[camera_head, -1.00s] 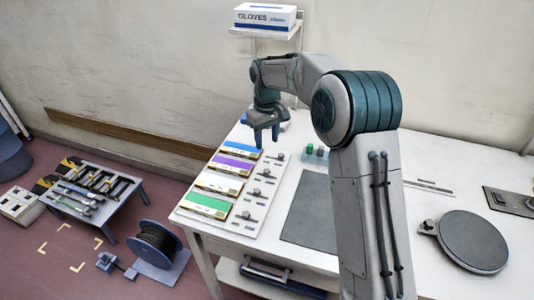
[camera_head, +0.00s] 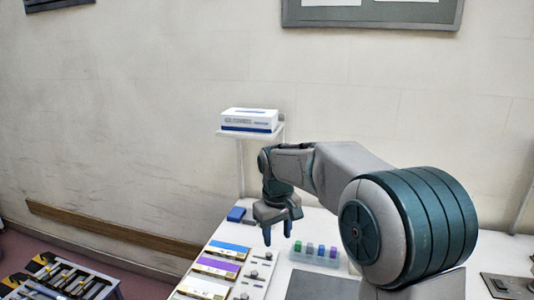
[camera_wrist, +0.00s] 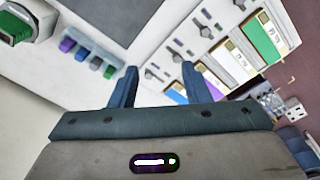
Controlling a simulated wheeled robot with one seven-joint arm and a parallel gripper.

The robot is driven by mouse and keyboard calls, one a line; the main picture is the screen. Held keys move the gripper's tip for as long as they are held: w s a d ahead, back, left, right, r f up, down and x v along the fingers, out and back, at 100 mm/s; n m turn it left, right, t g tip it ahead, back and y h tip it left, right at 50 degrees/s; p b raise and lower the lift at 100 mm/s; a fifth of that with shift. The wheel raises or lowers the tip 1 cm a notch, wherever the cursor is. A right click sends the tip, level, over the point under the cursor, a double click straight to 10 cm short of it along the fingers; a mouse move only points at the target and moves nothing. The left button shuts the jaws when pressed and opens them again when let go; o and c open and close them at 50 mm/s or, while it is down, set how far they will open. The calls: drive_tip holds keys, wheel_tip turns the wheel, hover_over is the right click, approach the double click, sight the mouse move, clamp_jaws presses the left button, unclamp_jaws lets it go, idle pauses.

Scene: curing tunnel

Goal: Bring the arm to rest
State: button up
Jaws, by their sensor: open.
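My gripper (camera_head: 279,240) hangs at the end of my bent arm, fingers pointing down, above the white table near its back left. Its two fingers stand apart with nothing between them. In the wrist view, my gripper (camera_wrist: 158,88) also shows open and empty, with the white table surface (camera_wrist: 150,62) visible past the fingers. My arm reaches forward from the lower right of the head view.
A glove box (camera_head: 249,120) sits on a wall shelf behind. A tool rack (camera_head: 62,280) stands at lower left.

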drive_tip(key=s+d+m, duration=0.2)
drive_tip(key=s+d, duration=0.2)
drive_tip(key=s, duration=0.4)
drive_tip(key=s+d+f+m+t, duration=0.1)
drive_tip(key=s+d, duration=0.3)
drive_tip(key=s, duration=0.5)
drive_tip(key=s+d+m+t, duration=0.1)
drive_tip(key=s+d+m, duration=0.2)
drive_tip(key=s, duration=0.6)
drive_tip(key=shift+d+f, duration=0.3)
drive_tip(key=shift+d, duration=0.6)
